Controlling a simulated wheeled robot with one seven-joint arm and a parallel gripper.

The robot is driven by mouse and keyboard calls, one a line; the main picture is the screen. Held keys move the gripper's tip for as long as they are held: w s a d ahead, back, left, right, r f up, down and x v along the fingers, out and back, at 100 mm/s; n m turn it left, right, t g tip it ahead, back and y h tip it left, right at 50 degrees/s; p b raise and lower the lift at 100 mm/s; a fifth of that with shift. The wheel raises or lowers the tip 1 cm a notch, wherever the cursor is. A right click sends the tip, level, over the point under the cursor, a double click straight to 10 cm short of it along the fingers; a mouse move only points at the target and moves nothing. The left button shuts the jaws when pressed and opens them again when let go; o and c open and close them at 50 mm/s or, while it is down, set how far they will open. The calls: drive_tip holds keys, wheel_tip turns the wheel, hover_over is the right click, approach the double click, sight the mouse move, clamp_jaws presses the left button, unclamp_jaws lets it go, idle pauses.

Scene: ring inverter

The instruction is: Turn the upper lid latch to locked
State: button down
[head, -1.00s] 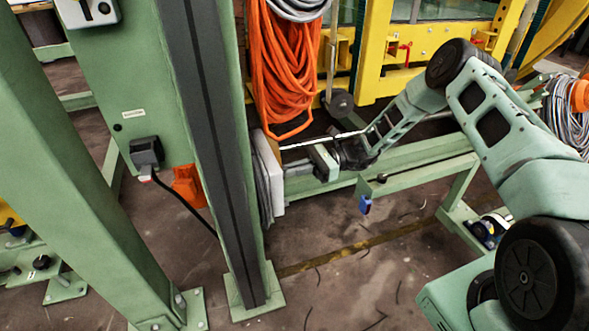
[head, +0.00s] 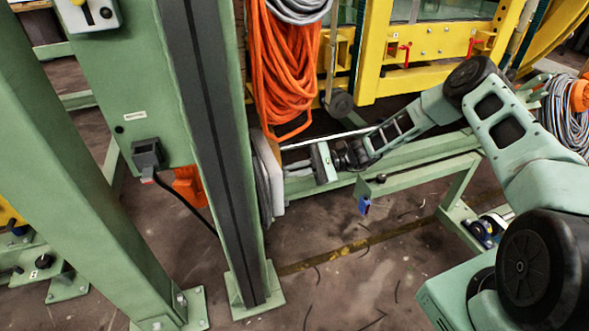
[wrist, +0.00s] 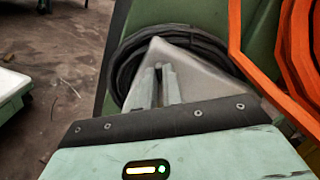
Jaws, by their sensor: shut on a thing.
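A pale box (head: 277,190) stands on the far side of the dark-faced green post, seen almost edge-on in the head view. In the wrist view its light grey face (wrist: 205,72) appears tilted, with a corner pointing up. My gripper (head: 288,172) reaches it from the right, with its fingers at the box. In the wrist view my gripper (wrist: 163,70) has its two fingers close together in front of this face, shut on a small part taken to be the upper lid latch. The fingers hide that part, so its angle cannot be read.
A dark cable coil (wrist: 128,62) hangs behind the box. Orange cable (head: 285,70) hangs close above my gripper. A green rail (head: 415,155) runs below my forearm. The post (head: 205,130) stands left of the box. Open floor (head: 350,285) lies in front.

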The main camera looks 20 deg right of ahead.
drive_tip(key=n, duration=1)
drive_tip(key=shift+f+b, duration=0.15)
drive_tip(key=shift+b, duration=0.2)
idle(0.3)
drive_tip(key=c, duration=1.5)
unclamp_jaws()
drive_tip(key=shift+c, duration=0.2)
drive_tip(key=d+p, duration=0.1)
drive_tip(key=d, duration=1.6)
drive_tip(key=shift+d, duration=0.25)
